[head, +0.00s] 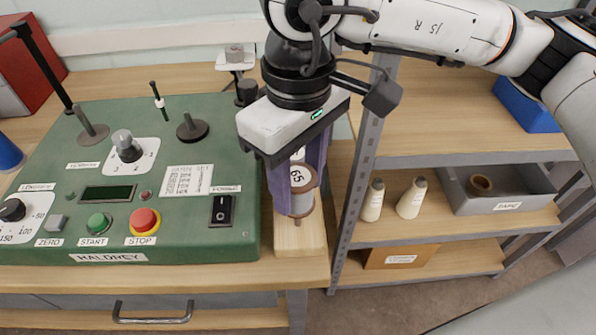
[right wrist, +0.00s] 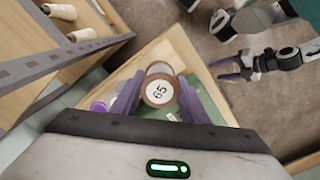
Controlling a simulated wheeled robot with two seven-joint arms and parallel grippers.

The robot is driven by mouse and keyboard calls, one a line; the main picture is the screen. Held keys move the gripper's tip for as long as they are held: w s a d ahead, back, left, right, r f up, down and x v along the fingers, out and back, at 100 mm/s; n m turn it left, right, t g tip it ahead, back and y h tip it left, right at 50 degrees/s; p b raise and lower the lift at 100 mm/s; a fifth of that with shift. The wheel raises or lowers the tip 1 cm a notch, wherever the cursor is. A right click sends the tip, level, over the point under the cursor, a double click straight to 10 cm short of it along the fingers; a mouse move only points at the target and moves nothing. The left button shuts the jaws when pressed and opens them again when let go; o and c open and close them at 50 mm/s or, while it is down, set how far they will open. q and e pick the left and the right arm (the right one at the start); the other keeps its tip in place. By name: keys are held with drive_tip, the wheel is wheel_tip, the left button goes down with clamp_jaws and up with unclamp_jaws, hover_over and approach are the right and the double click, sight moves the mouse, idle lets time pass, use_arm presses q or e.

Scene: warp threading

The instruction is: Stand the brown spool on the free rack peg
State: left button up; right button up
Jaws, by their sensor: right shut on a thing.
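The brown spool (head: 302,177), with a white end marked 65 and a pale wound body, stands roughly upright in my right gripper (head: 297,185). The purple fingers are shut on its sides. In the right wrist view the spool (right wrist: 159,91) shows end-on between the fingers. The wooden rack (head: 300,241) lies below it at the table's front edge. A small dark piece shows just under the spool; I cannot tell whether it is a peg. A purple-and-white round thing (right wrist: 99,106) lies beside one finger. My left gripper (right wrist: 236,68) is empty, its fingers apart, away from the rack.
The green control panel (head: 185,240) stands close to the left of the rack. A grey shelf post (head: 362,160) rises to the right. The shelves hold two cream bottles (head: 410,198), a grey bin (head: 490,190) and a cardboard box (head: 400,253).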

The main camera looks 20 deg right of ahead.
drive_tip(key=shift+f, duration=0.5)
drive_tip(key=shift+f+b, duration=0.85)
drive_tip(key=shift+b, duration=0.3)
use_arm(q)
drive_tip(key=shift+w+d+f+b, duration=0.65)
drive_tip(key=shift+w+f+b, duration=0.3)
drive_tip(key=shift+b, duration=0.1)
use_arm(e)
drive_tip(key=shift+f, duration=0.85)
use_arm(q)
drive_tip(key=shift+s+f, duration=0.15)
drive_tip(key=shift+s, duration=0.15)
drive_tip(key=shift+f+b, duration=0.9)
use_arm(e)
drive_tip(key=shift+f, duration=0.7)
drive_tip(key=o, duration=1)
drive_tip(key=shift+c, duration=0.2)
use_arm(q)
drive_tip(key=shift+r, duration=0.1)
use_arm(e)
drive_tip(key=shift+r, duration=0.1)
